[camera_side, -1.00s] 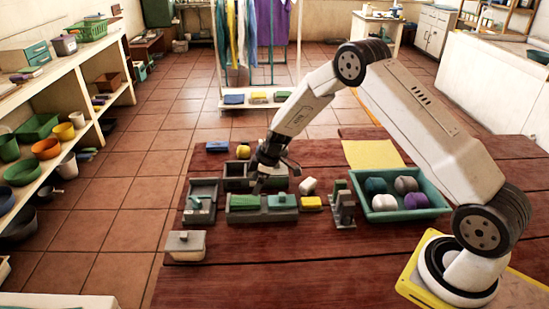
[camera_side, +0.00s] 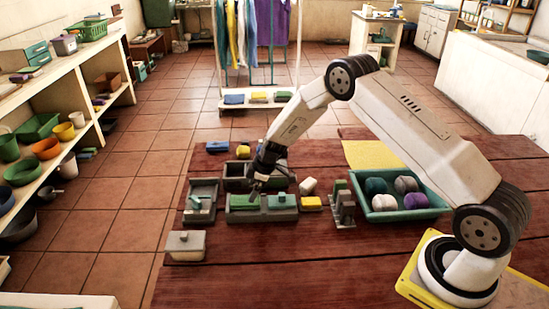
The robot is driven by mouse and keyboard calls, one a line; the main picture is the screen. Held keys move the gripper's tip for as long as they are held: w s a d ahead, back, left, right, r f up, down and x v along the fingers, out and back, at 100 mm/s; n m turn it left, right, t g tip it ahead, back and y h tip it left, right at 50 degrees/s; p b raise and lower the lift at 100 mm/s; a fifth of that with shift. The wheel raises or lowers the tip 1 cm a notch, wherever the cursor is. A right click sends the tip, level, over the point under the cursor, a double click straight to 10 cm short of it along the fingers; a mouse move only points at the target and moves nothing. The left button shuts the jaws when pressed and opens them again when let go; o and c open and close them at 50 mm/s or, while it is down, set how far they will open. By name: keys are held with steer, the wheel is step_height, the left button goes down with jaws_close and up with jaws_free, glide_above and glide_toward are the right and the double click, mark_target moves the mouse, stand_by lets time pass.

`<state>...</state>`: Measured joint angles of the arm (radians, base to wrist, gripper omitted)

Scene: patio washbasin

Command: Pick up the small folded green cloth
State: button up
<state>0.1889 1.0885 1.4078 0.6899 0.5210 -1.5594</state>
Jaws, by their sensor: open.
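A small green folded piece (camera_side: 243,202), which looks like the green cloth, lies in the left part of a low grey tray (camera_side: 262,215) on the dark red wooden table. A second green piece (camera_side: 282,201) lies in the right part of that tray, so I cannot be fully sure which is the cloth. My gripper (camera_side: 268,186) points down just behind and above the tray, near the gap between the two green pieces. It is open with nothing seen between its fingers. The fingertips are small and dark, and contact with the tray cannot be told.
A grey tray (camera_side: 232,184) stands behind, partly hidden by my gripper. Another (camera_side: 200,215) stands left. A grey upright holder (camera_side: 343,205), a white roll (camera_side: 308,186) and a yellow block (camera_side: 311,203) are right. A teal bin (camera_side: 440,205) holds several rolls. The front table is mostly clear.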

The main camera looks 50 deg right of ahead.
mark_target(246, 200)
steer(key=shift+x, duration=2.6)
steer(key=shift+a+r, duration=0.1)
steer(key=c, duration=1.1)
steer(key=shift+r, duration=0.1)
steer(key=shift+r, duration=0.75)
steer(key=s+r, duration=0.3)
steer(key=s, duration=0.1)
steer(key=s+r, duration=0.4)
steer(key=s, duration=0.1)
steer(key=s+r, duration=0.4)
steer(key=s, duration=0.1)
steer(key=shift+a+r, duration=0.15)
steer(key=shift+a, duration=0.15)
